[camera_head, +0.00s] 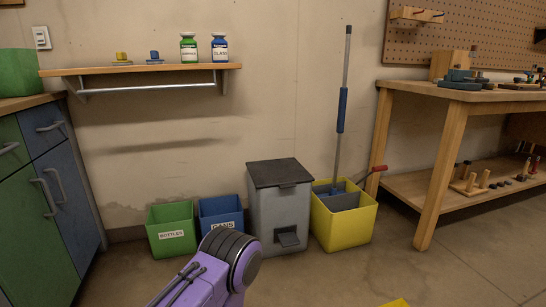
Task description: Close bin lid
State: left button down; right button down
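The grey bin (275,215) stands on the floor against the back wall, between a blue crate and a yellow bucket. Its dark lid (279,171) lies across the top and looks down; I cannot tell whether a small gap is left under it. A pedal (287,237) sticks out low on the bin's front. A purple link of my arm reaches up from the bottom edge, in front of the blue crate and left of the bin. Neither gripper shows in this view.
A green crate (170,232) and the blue crate (220,209) stand left of the bin. The yellow bucket (342,226) holding a long-handled mop (343,110) stands right. Cabinets (67,181) are at left, a wooden workbench (448,140) at right. The floor in front of the bucket is mostly clear.

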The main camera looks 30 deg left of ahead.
aim_at(283, 173)
jog(key=u, duration=0.6)
jog(key=i, duration=0.55)
jog(key=u, duration=0.55)
jog(key=i, duration=0.75)
jog(key=z, duration=0.35)
